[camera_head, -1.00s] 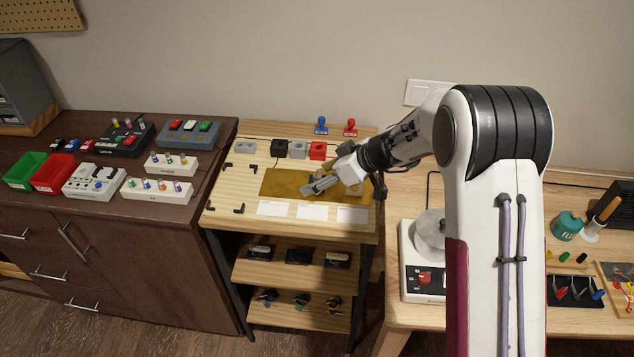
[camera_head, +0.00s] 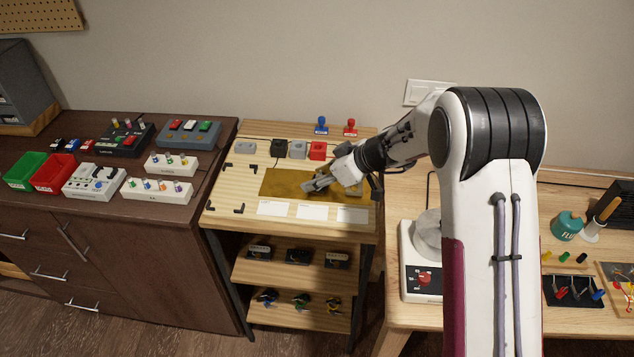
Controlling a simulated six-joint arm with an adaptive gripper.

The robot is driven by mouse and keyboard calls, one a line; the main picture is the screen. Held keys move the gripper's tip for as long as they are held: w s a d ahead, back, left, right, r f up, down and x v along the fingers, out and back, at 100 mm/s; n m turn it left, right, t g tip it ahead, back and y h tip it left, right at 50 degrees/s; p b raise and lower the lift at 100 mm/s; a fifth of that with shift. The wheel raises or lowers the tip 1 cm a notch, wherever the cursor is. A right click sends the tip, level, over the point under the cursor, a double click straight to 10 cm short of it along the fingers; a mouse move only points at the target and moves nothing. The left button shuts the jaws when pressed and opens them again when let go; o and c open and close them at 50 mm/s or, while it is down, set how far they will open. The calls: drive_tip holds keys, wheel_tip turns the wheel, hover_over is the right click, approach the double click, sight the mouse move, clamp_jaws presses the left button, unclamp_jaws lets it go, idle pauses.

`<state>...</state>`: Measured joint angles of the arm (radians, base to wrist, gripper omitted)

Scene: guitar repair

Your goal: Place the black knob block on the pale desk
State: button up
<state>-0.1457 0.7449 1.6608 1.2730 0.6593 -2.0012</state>
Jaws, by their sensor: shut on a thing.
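A small black block (camera_head: 279,147) stands at the back of the pale wooden desk (camera_head: 222,203), left of a grey block. Its knob is too small to make out. My gripper (camera_head: 309,186) is low over the brown mat (camera_head: 275,184) in the middle of this desk, in front of and to the right of the black block and apart from it. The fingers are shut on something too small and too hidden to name. A second pale wooden table (camera_head: 400,318) is at the right, partly behind my arm.
A grey block (camera_head: 298,149) and a red block (camera_head: 318,150) stand behind my gripper. Blue (camera_head: 321,125) and red (camera_head: 350,127) stamps are at the back edge. White cards (camera_head: 312,211) lie in front of the mat. The desk's left part is mostly clear, with black corner brackets.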

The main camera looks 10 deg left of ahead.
drive_tip(key=shift+c, duration=0.4)
drive_tip(key=shift+r, duration=0.2)
drive_tip(key=shift+c, duration=0.6)
drive_tip(key=shift+r, duration=4.75)
drive_tip(key=shift+c, duration=0.2)
drive_tip(key=shift+w+d+f+m, duration=0.2)
drive_tip(key=shift+w+d+m, duration=0.1)
drive_tip(key=shift+w, duration=0.15)
drive_tip(key=w+d+f+m+t+h, duration=0.1)
drive_tip(key=w+d+m, duration=0.1)
drive_tip(key=w+d, duration=0.1)
drive_tip(key=w+d+f+m+t+h, duration=0.1)
drive_tip(key=w+d+f+m, duration=0.1)
drive_tip(key=w+d+m, duration=0.1)
drive_tip(key=w+d+f+m+t+h, duration=0.2)
drive_tip(key=w+d, duration=0.1)
drive_tip(key=d, duration=0.2)
drive_tip(key=shift+f, duration=0.15)
drive_tip(key=w+d+f+m+h, duration=0.1)
drive_tip(key=d+f+m+h, duration=0.1)
drive_tip(key=d, duration=0.5)
drive_tip(key=d+f+m+h, duration=0.3)
drive_tip(key=d+m+h, duration=0.1)
drive_tip(key=d, duration=0.4)
drive_tip(key=shift+w+f+m+t, duration=0.15)
drive_tip(key=shift+w+m+t, duration=0.25)
drive_tip(key=shift+m, duration=0.5)
